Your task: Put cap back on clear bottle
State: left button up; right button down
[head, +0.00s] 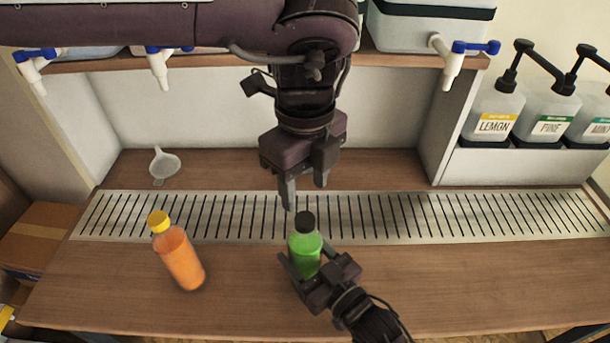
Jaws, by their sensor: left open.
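A see-through bottle with green liquid (305,254) stands upright near the middle of the counter, by the front edge of the slotted drain strip. A black cap (305,221) sits on its top; I cannot tell whether it is screwed tight. My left gripper (305,196) points down just above and behind the cap, its fingers apart and empty. My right gripper (306,258) comes from the lower right with its fingers on both sides of the green bottle's body, and appears shut on it.
A white funnel (164,164) lies at the back left. Drums with blue-handled taps (157,68) sit on the shelf above. Pump bottles labelled LEMON (493,113), PINE (545,115) and a third stand at the right. The counter's right side (490,275) is clear.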

aim_at(305, 219)
pick_arm(q)
notch_tip(305, 219, down, 7)
jog(key=shift+f, duration=0.1)
dwell(0.3)
